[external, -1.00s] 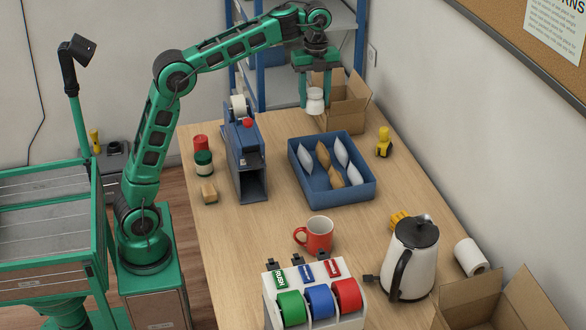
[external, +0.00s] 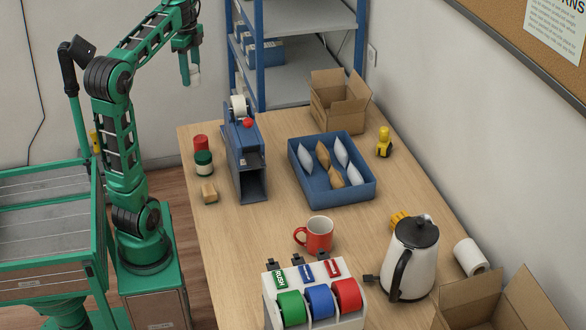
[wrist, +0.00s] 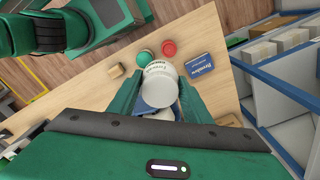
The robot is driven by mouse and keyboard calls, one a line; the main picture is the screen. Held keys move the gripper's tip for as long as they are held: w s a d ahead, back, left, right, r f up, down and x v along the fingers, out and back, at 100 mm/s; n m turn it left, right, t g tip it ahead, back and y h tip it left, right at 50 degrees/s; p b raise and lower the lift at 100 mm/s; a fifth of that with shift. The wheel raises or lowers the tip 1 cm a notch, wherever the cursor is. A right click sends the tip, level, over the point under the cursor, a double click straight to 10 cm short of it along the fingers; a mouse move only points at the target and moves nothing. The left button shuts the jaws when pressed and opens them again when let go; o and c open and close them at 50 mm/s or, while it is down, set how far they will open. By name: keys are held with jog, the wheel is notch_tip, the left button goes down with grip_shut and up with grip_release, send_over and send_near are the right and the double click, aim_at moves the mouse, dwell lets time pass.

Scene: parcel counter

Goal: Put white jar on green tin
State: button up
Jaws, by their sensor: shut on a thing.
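The white jar (external: 194,77) hangs in my gripper (external: 190,70), above and beyond the far-left edge of the counter in the external view. In the wrist view the white jar (wrist: 160,84) is between the fingers of my gripper (wrist: 160,98), which is shut on it. The green tin (external: 203,164) stands upright on the counter's left side, well below the jar, with a pale label. In the wrist view the green tin (wrist: 145,56) shows from above, just beyond the jar; its top looks bare.
A red tin (external: 200,143) stands close behind the green tin. A small brown box (external: 208,192) lies in front. A blue tape machine (external: 245,160) stands to the right. A blue tray of packets (external: 330,190), a red mug (external: 318,235) and an open carton (external: 340,105) are farther right.

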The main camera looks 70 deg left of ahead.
jog(key=s+f+n, duration=0.1)
jog(key=s+n, duration=0.1)
jog(key=s, duration=0.7)
notch_tip(320, 180, down, 11)
jog(key=w+d+f, duration=0.2)
jog(key=w, duration=0.1)
jog(key=w+d+f, duration=0.2)
jog(key=w+f, duration=0.1)
jog(key=w+d+f, duration=0.2)
jog(key=w, duration=0.1)
jog(key=shift+w+d+f, duration=0.15)
jog(key=shift+w+d, duration=0.1)
jog(key=shift+d, duration=0.05)
send_over(203, 155)
jog(key=shift+f, duration=2.05)
jog(key=shift+f, duration=0.1)
jog(key=o, duration=1.2)
notch_tip(203, 155, up, 12)
jog(key=shift+r, duration=0.15)
